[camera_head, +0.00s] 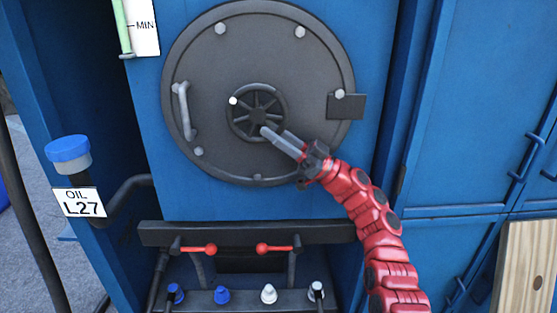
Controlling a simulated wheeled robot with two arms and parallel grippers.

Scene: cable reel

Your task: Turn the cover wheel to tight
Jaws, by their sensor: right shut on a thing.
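The cover wheel (240,115) is a dark spoked handwheel in the middle of the round dark grey cover (205,75). A small white knob (233,101) sits at the wheel's upper left rim. My right gripper (268,131) comes in on a red arm from the lower right. Its grey fingers are shut on the wheel at its lower right part, hiding that bit of it. Which spoke or rim part lies between the fingertips is too small to tell. My left gripper is not in view.
A pale handle (184,111) stands on the cover's left side, a dark hinge block (346,106) on its right. Below are two red-tipped levers (198,249) and a row of knobs (222,296). A blue-capped oil filler (68,150) with an "OIL L27" label stands left.

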